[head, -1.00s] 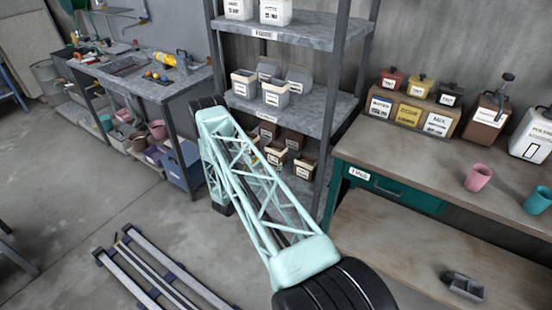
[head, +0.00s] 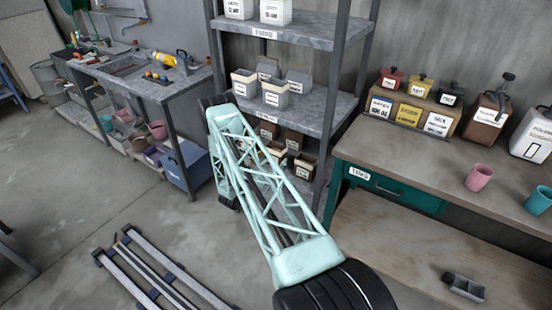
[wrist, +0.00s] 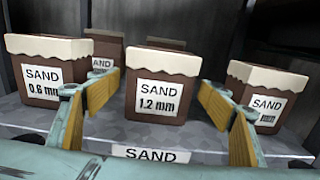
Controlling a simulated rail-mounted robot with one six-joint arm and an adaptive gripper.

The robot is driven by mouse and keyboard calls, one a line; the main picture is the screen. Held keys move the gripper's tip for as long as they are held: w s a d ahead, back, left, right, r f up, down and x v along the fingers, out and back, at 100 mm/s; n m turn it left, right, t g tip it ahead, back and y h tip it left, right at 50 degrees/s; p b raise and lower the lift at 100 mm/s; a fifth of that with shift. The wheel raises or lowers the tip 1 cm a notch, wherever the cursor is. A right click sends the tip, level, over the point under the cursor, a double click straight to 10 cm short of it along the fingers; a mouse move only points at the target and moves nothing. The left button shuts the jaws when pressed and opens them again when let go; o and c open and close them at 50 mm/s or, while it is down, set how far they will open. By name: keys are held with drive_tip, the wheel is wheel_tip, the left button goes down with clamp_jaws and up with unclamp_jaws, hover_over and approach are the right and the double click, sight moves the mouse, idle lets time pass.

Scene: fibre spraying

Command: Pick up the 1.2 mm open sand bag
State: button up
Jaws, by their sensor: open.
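The 1.2 mm sand bag (wrist: 163,65) is brown with a cream folded top and a white label. It stands upright in the middle of the front row on the shelf in the wrist view. My gripper (wrist: 157,92) is open and empty, with one yellow-padded finger on the left and one on the right of this bag in the picture. The fingers look apart from the bag, but the depth gap is hard to judge. In the head view my arm hides the gripper and part of the sand bags; their labels are unreadable there.
A 0.6 mm sand bag (wrist: 44,60) stands left and another sand bag (wrist: 262,85) stands right, near the fingers. More bags (wrist: 104,47) stand behind. The shelf edge carries a SAND sign (wrist: 150,154). In the head view a higher shelf (head: 325,107) lies above.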

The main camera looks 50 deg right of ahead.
sight(273, 152)
drive_tip(key=shift+w+d, duration=0.1)
drive_tip(key=shift+d, duration=1.6)
drive_tip(key=shift+c, duration=0.8)
drive_tip(key=c, duration=1.2)
drive_tip(key=shift+o, duration=0.2)
drive_tip(key=shift+r, duration=0.45)
drive_tip(key=shift+r, duration=1.45)
drive_tip(key=s+a+r+p, duration=0.1)
drive_tip(key=s+a+p, duration=0.1)
drive_tip(key=s+a, duration=0.8)
drive_tip(key=shift+s+a+r, duration=0.15)
drive_tip(key=shift+s+a, duration=0.2)
drive_tip(key=shift+s, duration=0.4)
drive_tip(key=shift+s+a, duration=0.1)
